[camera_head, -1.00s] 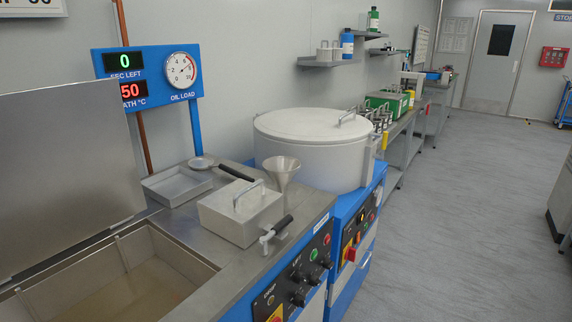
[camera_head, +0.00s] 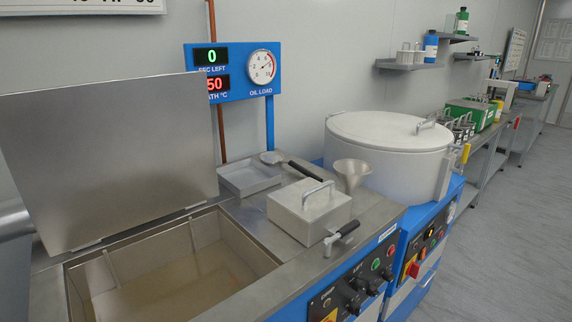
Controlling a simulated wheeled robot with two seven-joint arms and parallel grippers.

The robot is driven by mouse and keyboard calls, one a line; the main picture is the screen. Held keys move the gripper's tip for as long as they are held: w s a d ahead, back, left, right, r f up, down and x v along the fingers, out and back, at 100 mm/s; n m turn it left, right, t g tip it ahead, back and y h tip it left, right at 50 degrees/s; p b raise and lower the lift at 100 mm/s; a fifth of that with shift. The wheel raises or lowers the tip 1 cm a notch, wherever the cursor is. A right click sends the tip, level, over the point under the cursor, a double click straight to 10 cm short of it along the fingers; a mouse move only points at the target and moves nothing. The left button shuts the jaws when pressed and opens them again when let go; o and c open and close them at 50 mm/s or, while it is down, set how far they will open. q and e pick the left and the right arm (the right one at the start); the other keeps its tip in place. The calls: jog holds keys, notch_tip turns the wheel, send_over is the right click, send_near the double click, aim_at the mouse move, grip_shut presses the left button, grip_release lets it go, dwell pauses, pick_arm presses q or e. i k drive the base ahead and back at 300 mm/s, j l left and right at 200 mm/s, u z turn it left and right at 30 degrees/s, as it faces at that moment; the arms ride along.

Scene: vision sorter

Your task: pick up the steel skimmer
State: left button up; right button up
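The steel skimmer (camera_head: 271,158) lies on the steel worktop behind the metal box with a handle. Its round head is at the left, by the shallow tray, and its dark handle (camera_head: 305,171) points right toward the funnel. The near side of the handle is close to the lidded box. Neither of my grippers is in view, and nothing touches the skimmer.
An open bath (camera_head: 187,270) with a raised lid (camera_head: 110,160) is at the left. A shallow tray (camera_head: 249,178), a lidded box (camera_head: 309,211), a funnel (camera_head: 352,175) and a black-handled lever (camera_head: 341,236) crowd the worktop. A large white drum (camera_head: 385,165) stands at the right.

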aim_at(271, 157)
jog(key=i+l+u, duration=0.2)
jog(key=l+u, duration=0.25)
jog(key=i+l+u, duration=0.1)
jog(key=l+u, duration=0.8)
jog(key=k+l+u, duration=0.1)
jog(key=l+u, duration=0.35)
jog(key=l, duration=0.15)
jog(key=k+l+u, duration=0.1)
jog(key=l+u, duration=0.3)
jog(key=k+l+u, duration=0.25)
jog(key=l+u, duration=0.2)
jog(key=l, duration=0.1)
